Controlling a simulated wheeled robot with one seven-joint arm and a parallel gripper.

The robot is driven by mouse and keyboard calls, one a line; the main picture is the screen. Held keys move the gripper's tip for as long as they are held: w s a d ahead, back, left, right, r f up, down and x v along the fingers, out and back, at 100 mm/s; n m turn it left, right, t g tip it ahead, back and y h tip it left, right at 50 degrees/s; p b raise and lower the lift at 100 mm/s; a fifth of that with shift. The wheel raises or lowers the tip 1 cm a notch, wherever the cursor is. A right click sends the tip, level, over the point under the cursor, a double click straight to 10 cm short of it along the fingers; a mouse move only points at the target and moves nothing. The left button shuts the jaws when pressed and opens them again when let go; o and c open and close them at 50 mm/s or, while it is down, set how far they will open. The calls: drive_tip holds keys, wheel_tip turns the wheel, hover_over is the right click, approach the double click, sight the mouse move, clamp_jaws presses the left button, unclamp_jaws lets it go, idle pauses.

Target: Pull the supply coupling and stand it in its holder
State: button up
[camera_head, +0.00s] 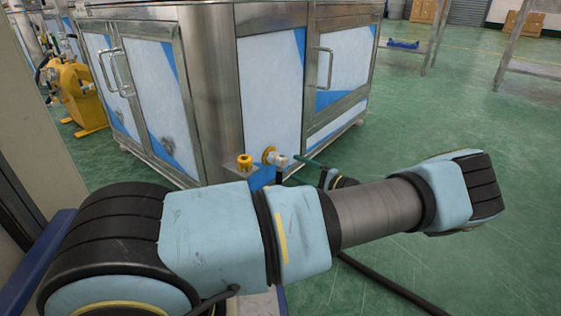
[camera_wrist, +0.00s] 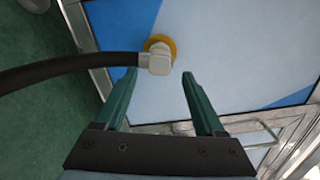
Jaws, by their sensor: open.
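The supply coupling (camera_wrist: 157,64) is a pale grey elbow seated at a yellow ring (camera_wrist: 153,41) on the cabinet panel. A black hose (camera_wrist: 70,70) runs from it to the left in the wrist view. The coupling also shows in the head view (camera_head: 278,158), low on the cabinet's front. My gripper (camera_wrist: 160,74) is open and empty, its two green fingers on either side of the coupling's near end, with gaps between. A yellow round fitting (camera_head: 244,161), perhaps the holder, stands left of the coupling on a metal bracket. My forearm hides part of the area below it.
The steel cabinet (camera_head: 217,80) with white and blue panels fills the space behind the coupling. A black hose (camera_head: 390,288) lies on the green floor at the lower right. A yellow machine (camera_head: 75,92) stands at the left. Open floor (camera_head: 460,110) lies to the right.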

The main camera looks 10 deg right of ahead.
sight(286, 163)
drive_tip(key=shift+p+x, duration=0.3)
drive_tip(key=shift+x, duration=2.8)
drive_tip(key=shift+s, duration=0.1)
clamp_jaws()
drive_tip(key=shift+s+d, duration=0.1)
drive_tip(key=shift+d, duration=0.05)
drive_tip(key=shift+p+v, duration=0.35)
drive_tip(key=shift+v, duration=2.45)
